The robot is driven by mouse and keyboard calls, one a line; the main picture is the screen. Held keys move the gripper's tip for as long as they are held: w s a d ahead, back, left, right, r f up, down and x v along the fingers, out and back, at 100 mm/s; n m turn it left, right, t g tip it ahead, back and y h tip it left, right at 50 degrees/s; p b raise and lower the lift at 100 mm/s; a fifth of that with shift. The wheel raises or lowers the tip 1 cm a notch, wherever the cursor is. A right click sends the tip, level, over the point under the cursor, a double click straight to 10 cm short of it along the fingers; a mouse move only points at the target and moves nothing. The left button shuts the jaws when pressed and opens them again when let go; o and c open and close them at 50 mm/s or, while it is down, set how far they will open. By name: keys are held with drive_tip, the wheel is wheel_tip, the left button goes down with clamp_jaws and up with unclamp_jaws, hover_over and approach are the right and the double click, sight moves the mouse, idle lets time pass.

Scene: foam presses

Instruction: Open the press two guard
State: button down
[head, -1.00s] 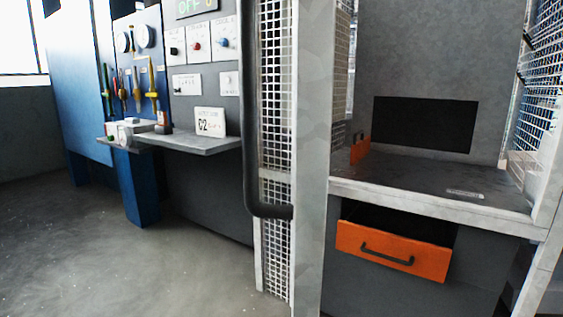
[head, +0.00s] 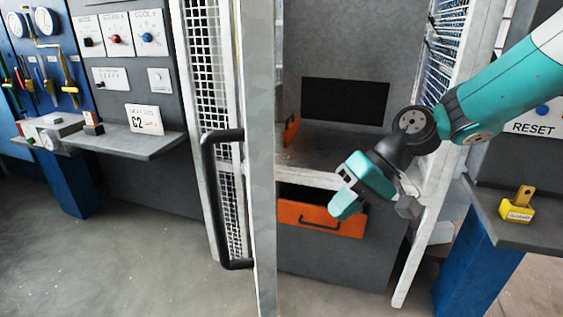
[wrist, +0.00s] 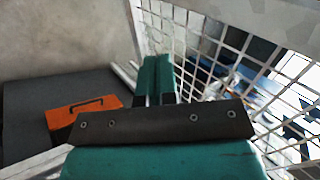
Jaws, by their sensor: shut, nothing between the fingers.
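A white-framed mesh guard panel (head: 208,75) with a long black handle (head: 208,190) shows nearly edge-on left of the press opening in the head view. It stands out from the press front, and the opening beside it is uncovered. My gripper (head: 345,207) is in front of the opening, right of the handle and well apart from it. In the wrist view, its teal fingers (wrist: 155,75) are together and empty. A white mesh panel (wrist: 230,60) is close to their right there; I cannot tell whether they touch it.
An orange drawer front (head: 320,218) is under the press bed, also in the wrist view (wrist: 85,113). Another mesh panel (head: 445,75) is right of the opening. A yellow padlock-like item (head: 518,205) sits on the right shelf. A grey shelf (head: 140,147) juts out at left. Floor at lower left is clear.

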drive_tip(key=w+r+m+p, duration=0.1)
drive_tip(key=w+r+p, duration=0.2)
drive_tip(key=a+f+y+p, duration=0.1)
drive_tip(key=a+f+p, duration=0.5)
drive_tip(key=a, duration=0.4)
drive_tip(key=shift+f, duration=0.55)
drive_tip(key=shift+s+a, duration=0.15)
